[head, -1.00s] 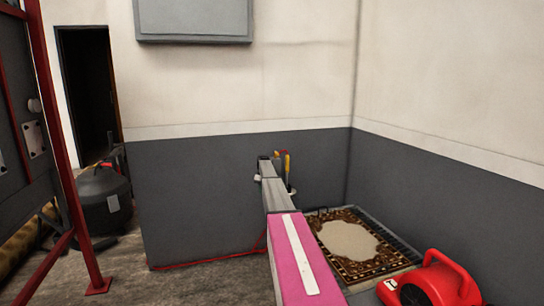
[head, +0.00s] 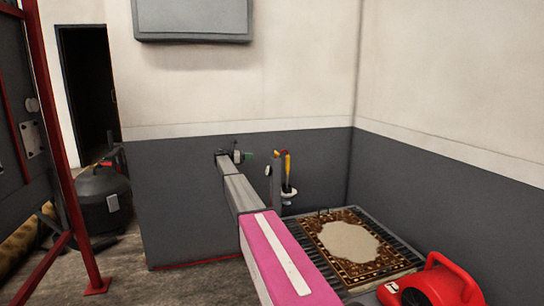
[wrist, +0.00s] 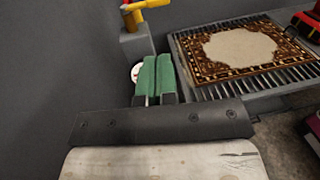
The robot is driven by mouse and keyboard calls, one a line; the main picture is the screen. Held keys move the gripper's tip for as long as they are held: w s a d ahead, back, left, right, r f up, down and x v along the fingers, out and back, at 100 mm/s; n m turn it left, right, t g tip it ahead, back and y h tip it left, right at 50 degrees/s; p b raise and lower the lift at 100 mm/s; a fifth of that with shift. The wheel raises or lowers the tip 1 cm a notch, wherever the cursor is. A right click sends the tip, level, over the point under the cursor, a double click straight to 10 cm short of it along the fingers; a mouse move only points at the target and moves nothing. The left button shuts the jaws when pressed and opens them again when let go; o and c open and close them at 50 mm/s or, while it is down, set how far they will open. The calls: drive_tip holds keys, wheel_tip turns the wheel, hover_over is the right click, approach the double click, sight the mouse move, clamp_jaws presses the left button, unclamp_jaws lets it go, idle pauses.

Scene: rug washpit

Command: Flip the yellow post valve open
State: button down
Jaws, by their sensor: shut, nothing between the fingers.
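The yellow valve handle (head: 287,166) stands upright near the grey post (head: 276,184) by the dark wall, with a red part at its top. In the wrist view a yellow part (wrist: 151,4) and the grey post (wrist: 137,42) show at the top edge, partly cut off. My gripper (head: 248,154) is left of the post in the head view, apart from the handle. In the wrist view my gripper's green fingers (wrist: 155,72) lie side by side, shut and empty, below the post. Whether the valve is open cannot be told.
A patterned rug (head: 352,243) lies on a slatted grate (head: 300,228) right of the post. A red blower (head: 436,284) sits at the lower right. A black tank (head: 103,200) and red frame (head: 75,190) stand left. A grey box (head: 193,18) hangs on the wall.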

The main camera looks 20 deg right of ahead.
drive_tip(key=s+d, duration=0.2)
drive_tip(key=d, duration=1.1)
drive_tip(key=shift+s+d+r, duration=0.15)
drive_tip(key=shift+d+r, duration=0.05)
drive_tip(key=shift+r, duration=0.05)
drive_tip(key=shift+s+d, duration=0.35)
drive_tip(key=shift+d, duration=0.5)
